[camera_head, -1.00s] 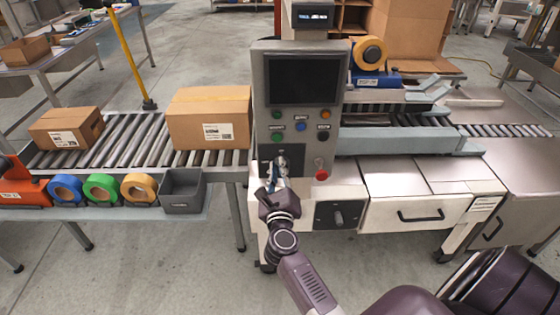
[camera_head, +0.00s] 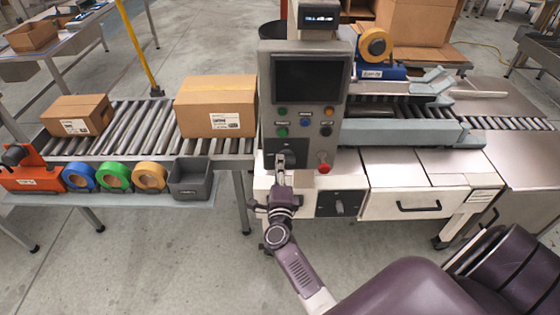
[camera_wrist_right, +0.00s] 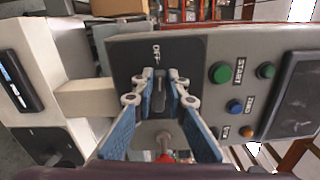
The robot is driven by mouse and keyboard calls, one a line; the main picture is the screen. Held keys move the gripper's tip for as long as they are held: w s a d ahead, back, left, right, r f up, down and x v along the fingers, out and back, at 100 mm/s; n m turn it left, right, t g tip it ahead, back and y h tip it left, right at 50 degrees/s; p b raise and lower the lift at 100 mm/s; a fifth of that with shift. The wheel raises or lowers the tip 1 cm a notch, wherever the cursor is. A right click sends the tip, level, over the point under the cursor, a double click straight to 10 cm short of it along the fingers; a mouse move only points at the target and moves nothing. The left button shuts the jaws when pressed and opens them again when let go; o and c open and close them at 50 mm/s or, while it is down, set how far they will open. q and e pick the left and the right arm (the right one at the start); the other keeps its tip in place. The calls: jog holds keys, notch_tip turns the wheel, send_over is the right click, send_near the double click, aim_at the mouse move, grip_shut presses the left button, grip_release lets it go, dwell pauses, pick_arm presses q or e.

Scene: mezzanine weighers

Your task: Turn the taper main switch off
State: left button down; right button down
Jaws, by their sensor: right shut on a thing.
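The main switch is a dark knob (camera_wrist_right: 158,94) on a black plate (camera_wrist_right: 128,62) marked OFF, at the lower left of the taper's grey control panel (camera_head: 334,64). My right gripper (camera_wrist_right: 159,90) has its two fingers on both sides of the knob and is shut on it. In the wrist view the knob's long side runs roughly toward the OFF mark. In the head view my right gripper (camera_head: 281,165) covers most of the switch. My left gripper is not in view.
A red button (camera_head: 323,169) sits just right of the switch. Green, blue, orange and black buttons are above it. A second knob (camera_head: 339,207) is on the front below. Cartons (camera_head: 216,98) stand on the roller conveyor (camera_head: 142,128) at left.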

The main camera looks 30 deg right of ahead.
jog(key=shift+f+n, duration=0.2)
jog(key=shift+n, duration=0.6)
jog(key=c, duration=1.9)
grip_release()
jog(key=shift+c, duration=0.2)
